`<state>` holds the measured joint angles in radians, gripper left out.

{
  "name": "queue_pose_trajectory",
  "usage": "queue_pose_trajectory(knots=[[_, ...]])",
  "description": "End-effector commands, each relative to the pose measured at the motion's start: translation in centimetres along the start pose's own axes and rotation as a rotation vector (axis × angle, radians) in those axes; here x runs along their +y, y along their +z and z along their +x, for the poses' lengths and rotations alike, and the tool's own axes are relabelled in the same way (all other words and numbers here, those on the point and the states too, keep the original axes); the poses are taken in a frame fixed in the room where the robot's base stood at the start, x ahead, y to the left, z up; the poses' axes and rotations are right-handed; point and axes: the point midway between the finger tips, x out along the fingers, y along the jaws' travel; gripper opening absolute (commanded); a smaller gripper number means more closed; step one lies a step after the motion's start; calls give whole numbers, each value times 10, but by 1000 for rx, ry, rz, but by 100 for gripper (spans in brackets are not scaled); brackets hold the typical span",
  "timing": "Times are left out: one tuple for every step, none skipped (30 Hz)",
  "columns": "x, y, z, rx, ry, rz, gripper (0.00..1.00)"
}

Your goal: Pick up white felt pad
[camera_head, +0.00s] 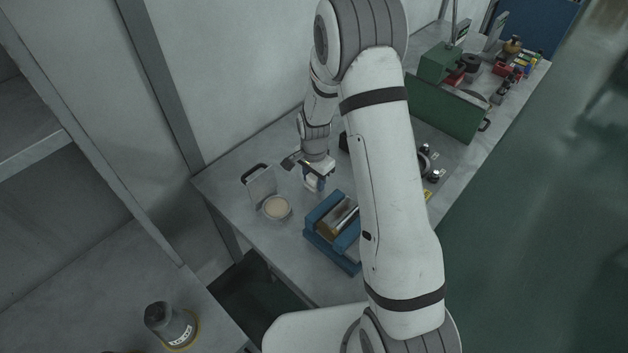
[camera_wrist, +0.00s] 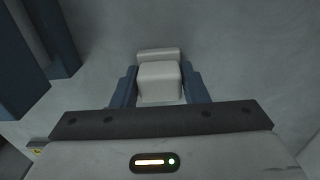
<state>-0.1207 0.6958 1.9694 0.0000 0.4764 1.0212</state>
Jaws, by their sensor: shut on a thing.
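The white felt pad (camera_wrist: 159,80) is a small pale block between the two blue fingers of my gripper (camera_wrist: 160,88) in the wrist view. The fingers are shut on it from both sides. A second pale edge shows just beyond the block; I cannot tell if it is part of the pad. In the head view my gripper (camera_head: 316,182) is low over the grey bench (camera_head: 232,178), left of the blue box. The pad (camera_head: 311,184) shows there only as a small pale patch. I cannot tell whether it touches the bench.
A green panel (camera_head: 442,108) and several small items stand farther back. A dark jar (camera_head: 168,324) is at lower left.

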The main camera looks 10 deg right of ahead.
Motion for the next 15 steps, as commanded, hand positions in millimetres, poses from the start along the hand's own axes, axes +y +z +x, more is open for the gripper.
queue_pose_trajectory(knots=[[0, 0, 0, 0, 0, 0, 18], [0, 0, -1, 0, 0, 0, 18], [0, 0, -3, 0, 0, 0, 18], [0, 0, -4, 0, 0, 0, 18], [0, 0, -7, 0, -1, 0, 18], [0, 0, -11, 0, -1, 0, 18], [0, 0, -14, 1, -1, 0, 18], [0, 0, -19, 1, -2, 0, 18], [-1, 0, -25, 2, -3, 0, 18], [-1, 0, -31, 2, -3, 0, 18], [-1, 0, -37, 2, -3, 0, 18], [0, 0, -45, 1, -2, 0, 18], [0, 0, -51, 1, -2, 0, 18], [-1, 0, -58, 2, -3, 0, 18], [-1, 0, -67, 2, -3, 0, 18]])
